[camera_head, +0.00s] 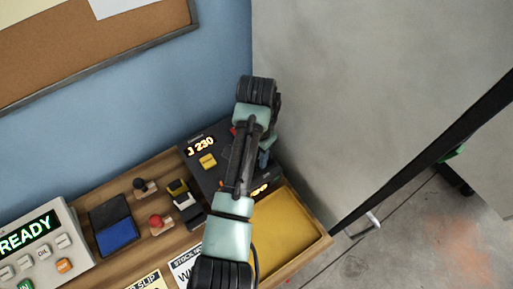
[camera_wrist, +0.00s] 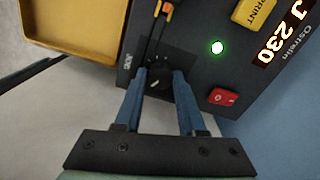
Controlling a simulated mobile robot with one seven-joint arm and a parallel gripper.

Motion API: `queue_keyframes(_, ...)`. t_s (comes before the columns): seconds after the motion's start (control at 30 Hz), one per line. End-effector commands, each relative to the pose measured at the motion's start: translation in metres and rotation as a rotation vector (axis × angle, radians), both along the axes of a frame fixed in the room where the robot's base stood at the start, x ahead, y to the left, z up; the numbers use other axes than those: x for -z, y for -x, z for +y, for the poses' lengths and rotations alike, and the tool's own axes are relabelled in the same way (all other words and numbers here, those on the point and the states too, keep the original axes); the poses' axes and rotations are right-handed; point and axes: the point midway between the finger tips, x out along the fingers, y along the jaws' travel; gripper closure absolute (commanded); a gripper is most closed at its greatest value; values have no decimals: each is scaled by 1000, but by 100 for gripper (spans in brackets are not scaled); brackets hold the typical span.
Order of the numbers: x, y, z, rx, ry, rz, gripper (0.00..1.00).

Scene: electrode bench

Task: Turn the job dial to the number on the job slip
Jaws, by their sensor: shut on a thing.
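The black job dial (camera_wrist: 157,88) is on the dark printer panel (camera_wrist: 195,85), with a small pale mark on its face. My gripper (camera_wrist: 160,73) has its two blue fingers on either side of the dial and is shut on it.
A yellow PRINT button (camera_wrist: 253,12), a lit green lamp (camera_wrist: 217,47) and a red rocker switch (camera_wrist: 223,97) sit near the dial. A yellow tray (camera_head: 293,232) adjoins the printer. Stamps, a blue pad (camera_head: 117,236) and a READY console (camera_head: 40,250) stand left. A grey wall is close right.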

Motion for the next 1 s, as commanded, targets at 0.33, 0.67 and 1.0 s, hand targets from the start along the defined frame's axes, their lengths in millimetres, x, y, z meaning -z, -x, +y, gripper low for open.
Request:
queue_keyframes(0.33,-4,0,-2,-326,1,-1,100)
queue_keyframes(0.67,-3,-1,-1,-638,0,-1,100)
queue_keyframes(1.0,-3,-1,-1,-901,2,-4,100)
